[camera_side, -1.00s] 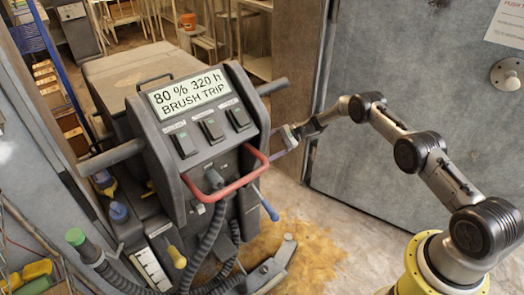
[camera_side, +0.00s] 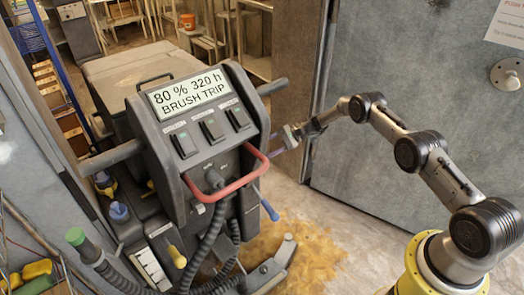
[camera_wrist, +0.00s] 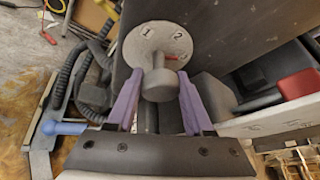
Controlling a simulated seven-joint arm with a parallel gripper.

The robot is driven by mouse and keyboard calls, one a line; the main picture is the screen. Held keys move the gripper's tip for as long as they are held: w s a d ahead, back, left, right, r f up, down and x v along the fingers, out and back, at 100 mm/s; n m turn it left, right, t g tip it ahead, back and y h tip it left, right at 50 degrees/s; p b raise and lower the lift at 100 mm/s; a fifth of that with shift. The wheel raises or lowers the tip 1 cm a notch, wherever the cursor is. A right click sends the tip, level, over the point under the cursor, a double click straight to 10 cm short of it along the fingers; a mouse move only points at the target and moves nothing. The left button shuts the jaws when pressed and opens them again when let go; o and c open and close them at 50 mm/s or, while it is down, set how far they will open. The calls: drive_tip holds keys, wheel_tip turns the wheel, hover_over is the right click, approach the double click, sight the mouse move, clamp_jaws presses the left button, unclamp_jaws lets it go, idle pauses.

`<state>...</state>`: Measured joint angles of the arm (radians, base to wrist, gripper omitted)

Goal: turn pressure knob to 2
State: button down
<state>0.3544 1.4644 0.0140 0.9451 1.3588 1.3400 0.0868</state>
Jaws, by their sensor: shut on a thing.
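The pressure knob (camera_wrist: 159,86) is a small grey cylinder in front of a round grey dial plate (camera_wrist: 146,36) in the wrist view. The plate shows a 1 on the left, a 2 to its right and a red mark at the lower right. Which number the knob points to is not clear. My gripper (camera_wrist: 160,76) has its two purple fingers on either side of the knob, shut on it. In the side view my gripper (camera_side: 291,136) is at the machine's right side, where the knob is hidden.
The dark floor-cleaning machine (camera_side: 205,165) has a display reading 80 % 320 h BRUSH TRIP (camera_side: 189,94). A grey door (camera_side: 440,100) stands behind my arm.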

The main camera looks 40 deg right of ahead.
drive_tip(key=n+t, duration=0.1)
drive_tip(key=n, duration=0.1)
drive_tip(key=n+t+y, duration=0.1)
drive_tip(key=n, duration=0.1)
drive_tip(key=shift+n+y, duration=0.3)
drive_tip(key=n+t+y, duration=0.1)
drive_tip(key=n+y, duration=0.1)
drive_tip(key=n, duration=0.2)
drive_tip(key=shift+n, duration=0.4)
idle(0.4)
drive_tip(key=shift+c, duration=1.5)
unclamp_jaws()
drive_tip(key=v, duration=1.4)
drive_tip(key=shift+f, duration=0.15)
drive_tip(key=shift+a, duration=0.1)
